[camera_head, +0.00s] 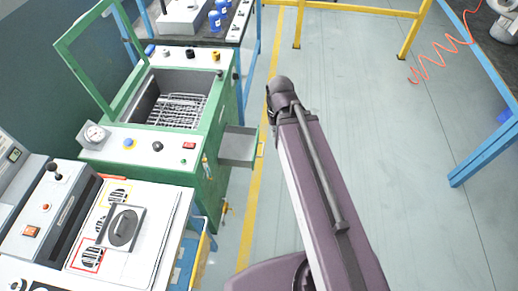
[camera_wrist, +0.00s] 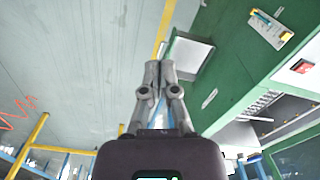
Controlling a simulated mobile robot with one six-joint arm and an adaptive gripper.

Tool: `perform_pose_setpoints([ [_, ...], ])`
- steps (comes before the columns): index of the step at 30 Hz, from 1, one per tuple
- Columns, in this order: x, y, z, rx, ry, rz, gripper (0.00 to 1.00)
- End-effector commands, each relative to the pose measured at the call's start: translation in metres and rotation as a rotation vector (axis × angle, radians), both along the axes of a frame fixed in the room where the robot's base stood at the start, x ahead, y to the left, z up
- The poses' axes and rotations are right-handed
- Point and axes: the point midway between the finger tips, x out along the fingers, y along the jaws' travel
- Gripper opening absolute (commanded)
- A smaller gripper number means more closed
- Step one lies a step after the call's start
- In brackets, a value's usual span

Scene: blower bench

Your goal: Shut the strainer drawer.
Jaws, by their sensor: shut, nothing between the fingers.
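The strainer drawer (camera_head: 238,147) is a grey, open-topped tray sticking out of the right side of the green washer cabinet (camera_head: 213,185). It is pulled out. In the wrist view the drawer (camera_wrist: 190,54) shows beyond my fingertips, slightly to the right, against the green cabinet wall (camera_wrist: 225,70). My gripper (camera_wrist: 160,68) is shut and empty, its two fingers close together. I cannot tell the exact gap between fingertips and drawer, but no contact is visible. In the head view my arm's end is right of the drawer, and the fingers are hidden.
The cabinet's green lid (camera_head: 85,50) stands open over a wire basket (camera_head: 177,110). A bench with a white panel (camera_head: 150,215) is at the lower left. A blue-legged table (camera_head: 483,153) and yellow rail (camera_head: 412,35) stand right and back. The floor (camera_head: 380,130) right of the drawer is clear.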

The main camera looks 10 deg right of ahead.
Motion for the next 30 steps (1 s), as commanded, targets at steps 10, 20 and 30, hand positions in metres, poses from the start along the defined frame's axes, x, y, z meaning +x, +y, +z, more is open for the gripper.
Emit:
perform_pose_setpoints([
  [10,0.016,-0.008,-0.036,0.052,0.002,-0.129,0.00],
  [20,0.049,-0.012,-0.099,0.167,0.023,-0.404,0.00],
  [30,0.085,-0.020,-0.162,0.292,0.069,-0.704,0.00],
])
